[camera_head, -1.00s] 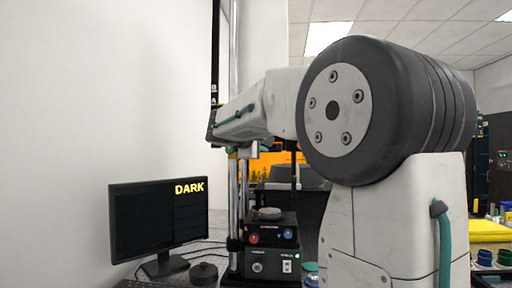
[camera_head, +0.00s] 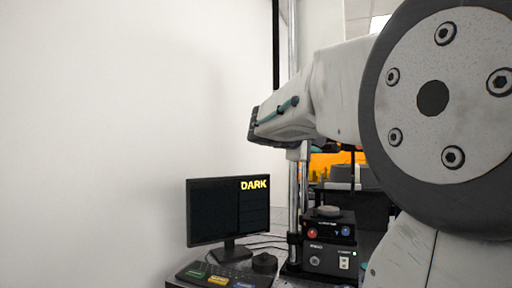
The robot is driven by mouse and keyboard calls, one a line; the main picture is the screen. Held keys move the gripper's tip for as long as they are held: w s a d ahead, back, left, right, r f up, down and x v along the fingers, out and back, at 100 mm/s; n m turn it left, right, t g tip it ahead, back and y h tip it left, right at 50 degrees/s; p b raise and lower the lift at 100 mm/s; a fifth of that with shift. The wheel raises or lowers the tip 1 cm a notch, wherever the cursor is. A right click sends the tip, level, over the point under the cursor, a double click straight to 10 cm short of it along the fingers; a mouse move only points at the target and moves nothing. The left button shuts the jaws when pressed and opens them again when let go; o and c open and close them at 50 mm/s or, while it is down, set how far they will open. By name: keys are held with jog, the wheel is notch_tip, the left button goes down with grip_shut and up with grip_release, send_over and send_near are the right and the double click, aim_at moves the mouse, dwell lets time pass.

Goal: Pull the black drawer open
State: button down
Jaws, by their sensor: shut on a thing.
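I cannot make out the black drawer in this view. My own arm fills the right side, with its large round joint in front, and hides much of what lies behind it. A pale link of my arm reaches left past the metal post. My gripper's fingers do not show, so I cannot see what they touch.
A black monitor (camera_head: 213,215) reading DARK stands at the left by the white wall. A keypad (camera_head: 215,277) with coloured keys lies in front of it, beside a dark round knob (camera_head: 264,263). An orange panel (camera_head: 330,161) shows behind.

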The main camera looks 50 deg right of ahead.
jog(key=c, duration=1.5)
grip_release()
jog(key=shift+a, duration=0.1)
jog(key=v, duration=0.7)
jog(key=shift+a, duration=0.3)
jog(key=shift+r, duration=0.1)
